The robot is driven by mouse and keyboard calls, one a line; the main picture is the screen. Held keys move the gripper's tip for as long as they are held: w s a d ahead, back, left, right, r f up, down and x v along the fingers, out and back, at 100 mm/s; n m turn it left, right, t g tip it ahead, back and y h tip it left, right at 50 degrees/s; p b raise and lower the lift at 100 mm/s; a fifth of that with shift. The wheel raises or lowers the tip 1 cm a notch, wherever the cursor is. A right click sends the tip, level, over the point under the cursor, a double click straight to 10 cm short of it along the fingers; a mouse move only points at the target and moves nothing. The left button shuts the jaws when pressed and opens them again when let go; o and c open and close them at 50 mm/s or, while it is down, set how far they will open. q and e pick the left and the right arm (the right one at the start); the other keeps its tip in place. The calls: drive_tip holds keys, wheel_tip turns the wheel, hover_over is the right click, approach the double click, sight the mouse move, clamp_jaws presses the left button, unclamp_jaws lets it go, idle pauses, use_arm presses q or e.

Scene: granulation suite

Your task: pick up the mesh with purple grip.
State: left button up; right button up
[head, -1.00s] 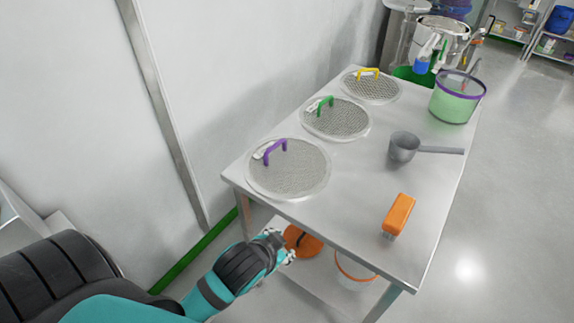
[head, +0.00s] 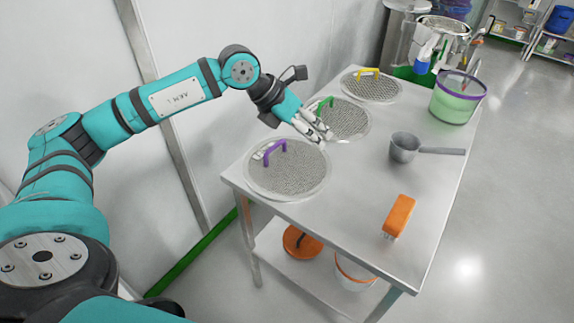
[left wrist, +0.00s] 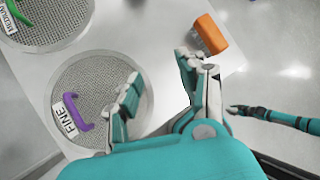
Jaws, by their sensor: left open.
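The mesh with purple grip (head: 290,175) is a round grey sieve disc lying flat at the near left end of the steel table. Its purple handle (head: 273,150) stands up near its left side. In the left wrist view the same mesh (left wrist: 95,75) carries a tag reading FINE beside its purple handle (left wrist: 84,112). My left gripper (head: 322,134) is open and empty, above the table near the boundary between the purple-grip and green-grip meshes. In the left wrist view its fingers (left wrist: 165,85) are spread, one overlapping the purple-grip mesh's right side.
A green-grip mesh (head: 350,120) and a yellow-grip mesh (head: 385,89) lie farther back in a row. A grey scoop (head: 404,148), an orange brush (head: 399,215) and a green bucket (head: 455,105) stand along the right side. A wall borders the left.

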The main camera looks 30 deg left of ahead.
use_arm(q)
drive_tip(key=s+a+r+n+y, duration=0.15)
drive_tip(key=a+y, duration=0.35)
drive_tip(key=a, duration=0.9)
drive_tip(key=p, duration=0.3)
hover_over(274, 146)
drive_tip(key=s, duration=0.2)
drive_tip(key=shift+n+g+y, duration=0.25)
drive_tip(key=shift+g+y, duration=0.05)
drive_tip(key=f, duration=1)
drive_tip(key=shift+w+a+f, duration=0.1)
drive_tip(key=shift+a+f, duration=0.2)
drive_tip(key=shift+a, duration=0.05)
drive_tip(key=shift+w+d+f, duration=0.1)
drive_tip(key=shift+w+f, duration=0.1)
drive_tip(key=shift+f, duration=0.3)
drive_tip(key=p+x, duration=0.1)
drive_tip(key=x, duration=0.2)
drive_tip(key=shift+w+d+f+p, duration=0.1)
drive_tip(key=shift+d+f+p, duration=0.05)
drive_tip(key=shift+f+p, duration=0.15)
drive_tip(key=shift+w+f, duration=0.15)
drive_tip(key=shift+f, duration=0.2)
drive_tip(key=shift+c, duration=0.5)
